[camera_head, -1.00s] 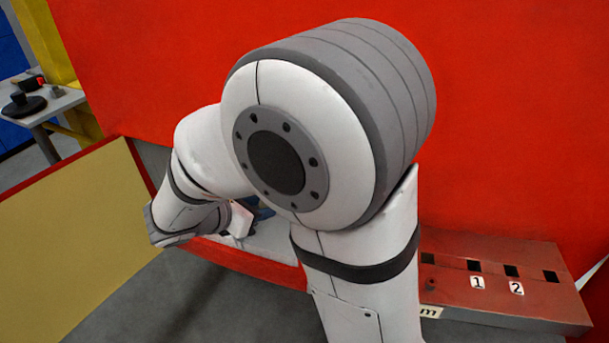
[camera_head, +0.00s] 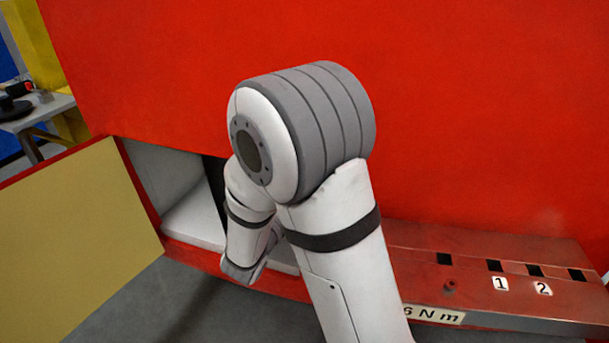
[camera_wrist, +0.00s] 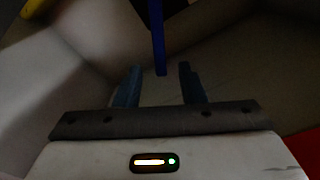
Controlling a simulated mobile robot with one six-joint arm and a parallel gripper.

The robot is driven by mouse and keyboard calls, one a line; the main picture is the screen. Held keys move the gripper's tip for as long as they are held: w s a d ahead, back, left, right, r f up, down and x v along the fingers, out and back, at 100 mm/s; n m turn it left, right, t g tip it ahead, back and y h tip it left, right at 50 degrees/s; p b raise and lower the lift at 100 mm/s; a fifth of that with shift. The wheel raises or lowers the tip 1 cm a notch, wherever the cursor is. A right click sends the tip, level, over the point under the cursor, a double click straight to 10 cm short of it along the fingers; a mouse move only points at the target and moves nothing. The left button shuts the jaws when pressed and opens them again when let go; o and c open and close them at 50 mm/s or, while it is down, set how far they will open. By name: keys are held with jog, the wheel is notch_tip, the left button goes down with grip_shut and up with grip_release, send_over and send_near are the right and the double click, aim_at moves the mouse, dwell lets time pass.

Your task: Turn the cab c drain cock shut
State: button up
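A blue bar-like handle (camera_wrist: 158,40) hangs down from the top of the wrist view and looks like a cock lever. No label naming the cab shows. My gripper (camera_wrist: 160,67) is open, one dark finger on each side. The lower end of the blue handle appears between the fingertips in the picture, with gaps on both sides. I cannot tell its depth relative to the tips, and its upper part runs out of frame. In the head view my own arm hides the gripper and the handle.
A pale-lined recess (camera_head: 195,215) opens low in the red body (camera_head: 450,120); my forearm reaches into it. A cream door panel (camera_head: 80,240) stands open at its left. A red ledge (camera_head: 480,262) with square holes and tags 1 and 2 lies right. A table (camera_head: 40,112) stands far left.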

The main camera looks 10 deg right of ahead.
jog(key=x, duration=0.8)
jog(key=shift+w+d+b, duration=0.25)
jog(key=shift+w+b, duration=0.05)
jog(key=shift+b, duration=0.05)
jog(key=shift+c, duration=0.5)
grip_shut()
